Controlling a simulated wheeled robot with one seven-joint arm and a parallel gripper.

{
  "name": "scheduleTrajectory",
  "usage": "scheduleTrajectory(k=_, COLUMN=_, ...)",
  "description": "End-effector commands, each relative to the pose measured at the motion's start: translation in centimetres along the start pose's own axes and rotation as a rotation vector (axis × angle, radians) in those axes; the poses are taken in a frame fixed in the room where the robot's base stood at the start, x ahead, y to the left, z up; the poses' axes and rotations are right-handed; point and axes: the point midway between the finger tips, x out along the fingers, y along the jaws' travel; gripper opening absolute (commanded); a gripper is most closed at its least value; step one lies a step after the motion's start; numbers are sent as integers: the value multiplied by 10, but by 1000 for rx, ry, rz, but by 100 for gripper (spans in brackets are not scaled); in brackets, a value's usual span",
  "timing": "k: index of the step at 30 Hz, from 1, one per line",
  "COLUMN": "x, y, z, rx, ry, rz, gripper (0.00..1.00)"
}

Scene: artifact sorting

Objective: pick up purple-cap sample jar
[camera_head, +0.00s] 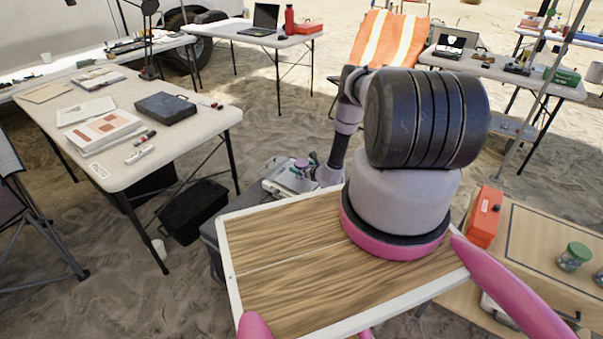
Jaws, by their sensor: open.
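A small purple round top, which looks like the cap of the sample jar (300,163), shows at the middle of the view, beyond the wooden board. The jar's body is mostly hidden or too small to make out. My arm reaches down to it from the right. My gripper (308,170) is open, close beside the purple top; I cannot tell whether its fingers are around it or touch it.
A grey case (277,187) lies beneath the gripper. The wooden board (290,275) is in front. At right, a table holds an orange box (485,217) and a green-lidded jar (574,256). At left, a white table (190,130) holds papers and a dark case (166,108).

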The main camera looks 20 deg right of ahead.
Motion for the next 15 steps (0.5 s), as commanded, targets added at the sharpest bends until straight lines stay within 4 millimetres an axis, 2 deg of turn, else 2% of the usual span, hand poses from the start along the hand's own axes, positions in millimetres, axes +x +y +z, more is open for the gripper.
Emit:
scheduleTrajectory(k=8, x=5, y=0, z=0, rx=0, ry=0, rz=0, gripper=100)
scheduleTrajectory(k=9, x=5, y=0, z=0, rx=0, ry=0, rz=0, gripper=92)
scheduleTrajectory(k=11, x=5, y=0, z=0, rx=0, ry=0, rz=0, gripper=69)
scheduleTrajectory(k=12, x=5, y=0, z=0, rx=0, ry=0, rz=0, gripper=54)
scheduleTrajectory(k=15, x=5, y=0, z=0, rx=0, ry=0, rz=0, gripper=21)
